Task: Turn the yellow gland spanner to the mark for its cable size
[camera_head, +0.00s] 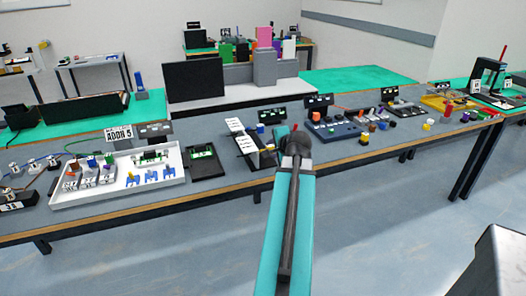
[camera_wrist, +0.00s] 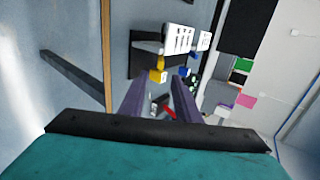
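A small yellow piece (camera_head: 268,149), likely the yellow gland spanner, shows beside a white marked panel (camera_head: 243,138) on the bench. In the wrist view a yellow piece (camera_wrist: 157,74) sits below a white card with dark marks (camera_wrist: 179,38). The marks are too small to read. My gripper (camera_wrist: 163,88) has its two dark fingers apart with nothing clearly held between them. The yellow piece lies just beyond the fingertips, apparently apart from them. In the head view my arm's end is over the bench, right of the panel, and hides the fingers.
A white tray (camera_head: 65,201) with several small parts stands left. A dark block with several knobs (camera_head: 340,131) and loose coloured pieces lie right. A black monitor (camera_head: 193,80) stands behind.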

